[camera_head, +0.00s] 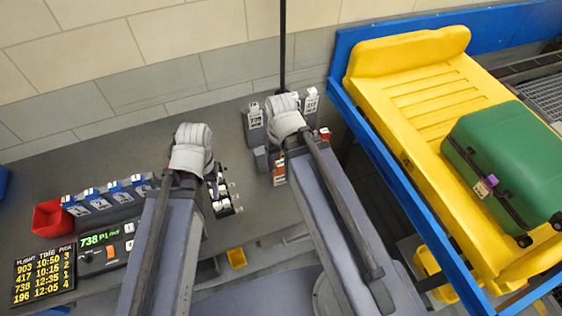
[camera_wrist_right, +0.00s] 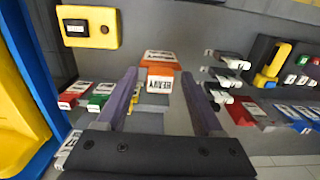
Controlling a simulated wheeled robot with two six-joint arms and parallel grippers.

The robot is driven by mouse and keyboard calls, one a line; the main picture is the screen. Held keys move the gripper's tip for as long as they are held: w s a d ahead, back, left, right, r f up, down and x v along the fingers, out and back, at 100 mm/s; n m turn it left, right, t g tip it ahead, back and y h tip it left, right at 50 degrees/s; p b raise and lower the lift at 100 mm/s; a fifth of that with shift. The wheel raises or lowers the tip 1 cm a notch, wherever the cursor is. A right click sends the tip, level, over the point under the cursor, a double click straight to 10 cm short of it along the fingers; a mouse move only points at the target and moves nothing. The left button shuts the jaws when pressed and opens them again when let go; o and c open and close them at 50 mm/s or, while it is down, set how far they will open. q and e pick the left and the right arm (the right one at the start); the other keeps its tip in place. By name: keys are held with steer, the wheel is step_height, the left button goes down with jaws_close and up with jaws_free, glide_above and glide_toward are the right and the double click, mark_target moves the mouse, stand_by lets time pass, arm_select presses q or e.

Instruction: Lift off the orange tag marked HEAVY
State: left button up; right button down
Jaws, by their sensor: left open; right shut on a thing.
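The orange tag marked HEAVY (camera_wrist_right: 160,73) shows between the fingertips of my right gripper (camera_wrist_right: 160,82) in the wrist view. That gripper is shut on it. In the head view an orange and white tag (camera_head: 279,170) shows beside my right wrist, which hides most of the fingers. A further orange and white piece (camera_wrist_right: 160,56) lies just beyond the held tag. I cannot tell whether the held tag is clear of its holder. My left gripper (camera_head: 207,178) is open and empty, beside a rack of black and white tags (camera_head: 223,193); its fingers are mostly hidden.
A green suitcase (camera_head: 510,165) lies on a yellow tray (camera_head: 400,70) inside a blue frame at the right. Grey-white tag holders (camera_head: 254,122), a red tag (camera_head: 324,133), blue tags (camera_head: 115,190), a red bin (camera_head: 52,220) and a flight board (camera_head: 43,275) stand on the grey counter.

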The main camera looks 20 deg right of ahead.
steer(key=shift+r+p, duration=1.3)
steer(key=shift+r, duration=0.15)
steer(key=shift+f, duration=0.1)
